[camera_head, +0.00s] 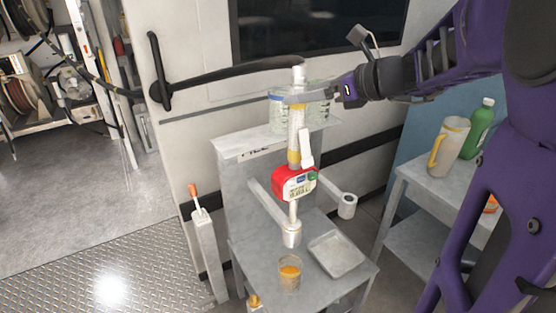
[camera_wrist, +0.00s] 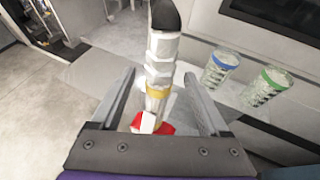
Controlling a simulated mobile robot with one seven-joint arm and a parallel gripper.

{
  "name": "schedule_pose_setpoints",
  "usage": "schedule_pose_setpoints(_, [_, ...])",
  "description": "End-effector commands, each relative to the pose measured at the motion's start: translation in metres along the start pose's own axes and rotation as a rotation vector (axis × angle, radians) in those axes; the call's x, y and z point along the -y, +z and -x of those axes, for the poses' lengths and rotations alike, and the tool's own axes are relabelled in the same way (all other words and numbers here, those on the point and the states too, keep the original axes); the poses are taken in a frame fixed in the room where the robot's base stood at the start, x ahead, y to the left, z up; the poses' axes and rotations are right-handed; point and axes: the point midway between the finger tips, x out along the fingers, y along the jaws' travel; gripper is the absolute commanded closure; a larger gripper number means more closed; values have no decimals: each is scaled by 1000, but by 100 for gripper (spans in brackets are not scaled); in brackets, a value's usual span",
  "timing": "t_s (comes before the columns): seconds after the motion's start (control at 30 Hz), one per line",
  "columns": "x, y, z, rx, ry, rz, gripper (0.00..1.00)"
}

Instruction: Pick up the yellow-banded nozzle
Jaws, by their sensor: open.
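The yellow-banded nozzle (camera_head: 298,121) stands upright at the stand, with a white body, a yellow band and a black hose at its top. Its lower part carries a red meter with a display (camera_head: 294,184), and its spout points down into a grey holder cup (camera_head: 291,238). My gripper (camera_head: 291,97) is at the nozzle's upper body, above the yellow band. In the wrist view the nozzle (camera_wrist: 160,68) stands between the two open fingers of my gripper (camera_wrist: 160,76), with gaps visible on both sides. The nozzle's lower end is hidden there.
Clear measuring jugs, one blue-rimmed (camera_wrist: 222,64) and one green-rimmed (camera_wrist: 268,84), stand behind the nozzle. An empty holder cup (camera_head: 347,205) is at right. A tray (camera_head: 337,256) and an amber-filled cup (camera_head: 289,275) lie below. A side table holds a jug (camera_head: 449,146) and green bottle (camera_head: 478,130).

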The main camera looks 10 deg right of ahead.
Motion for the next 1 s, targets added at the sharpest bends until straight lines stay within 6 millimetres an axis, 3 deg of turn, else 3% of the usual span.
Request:
schedule_pose_setpoints(0.3, [-2, -2, -1, 0, -1, 0, 21])
schedule_pose_setpoints(0.73, [-2, -2, -1, 0, -1, 0, 99])
schedule_pose_setpoints(1.0, [-2, -2, -1, 0, -1, 0, 100])
